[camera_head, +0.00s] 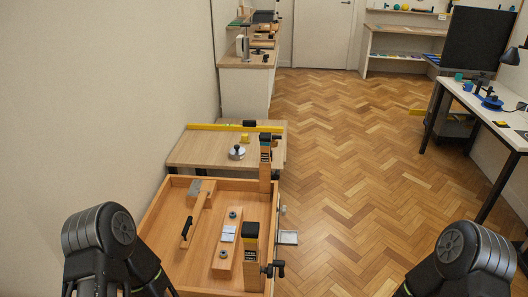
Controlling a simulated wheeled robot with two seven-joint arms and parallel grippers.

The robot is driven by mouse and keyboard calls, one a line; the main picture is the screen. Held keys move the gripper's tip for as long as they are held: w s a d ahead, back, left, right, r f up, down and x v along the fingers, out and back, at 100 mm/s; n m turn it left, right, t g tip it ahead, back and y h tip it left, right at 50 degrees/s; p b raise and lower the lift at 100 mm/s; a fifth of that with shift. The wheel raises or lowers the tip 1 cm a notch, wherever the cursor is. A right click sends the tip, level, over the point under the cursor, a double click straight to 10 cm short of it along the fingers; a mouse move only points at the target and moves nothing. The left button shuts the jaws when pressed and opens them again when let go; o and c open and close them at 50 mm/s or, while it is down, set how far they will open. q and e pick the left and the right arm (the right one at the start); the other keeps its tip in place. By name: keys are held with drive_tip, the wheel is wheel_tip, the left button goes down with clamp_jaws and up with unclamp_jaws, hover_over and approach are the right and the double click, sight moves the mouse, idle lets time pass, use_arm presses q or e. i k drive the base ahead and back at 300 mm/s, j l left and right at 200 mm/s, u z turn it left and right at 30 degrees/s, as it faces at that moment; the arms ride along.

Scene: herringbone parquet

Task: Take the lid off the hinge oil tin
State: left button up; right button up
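A low, round, silvery metal object with a small dark top (236,153) stands on the wooden bench top just beyond the tray. It may be the hinge oil tin, but it is too small to tell, and I see no label or separate lid. Nothing of mine touches it. My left arm shows at the lower left and my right arm at the lower right. Both grippers are out of the picture.
A yellow level (235,128) lies at the back of the bench top. A white-topped desk (463,93) stands right. Parquet (345,170) between is clear.

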sight(236, 151)
drive_tip(key=i+l, duration=0.1)
drive_tip(key=l, duration=0.25)
drive_tip(key=i+l, duration=0.15)
drive_tip(key=l, duration=0.25)
drive_tip(key=i+l, duration=0.1)
drive_tip(key=l, duration=0.25)
drive_tip(key=i+l, duration=0.15)
drive_tip(key=l, duration=0.25)
drive_tip(key=i+l, duration=0.1)
drive_tip(key=l, duration=0.25)
drive_tip(key=i+l, duration=0.1)
drive_tip(key=i, duration=0.35)
drive_tip(key=i+l+u, duration=0.1)
drive_tip(key=i, duration=0.35)
drive_tip(key=i+l, duration=0.1)
drive_tip(key=i, duration=0.35)
drive_tip(key=i+j, duration=0.35)
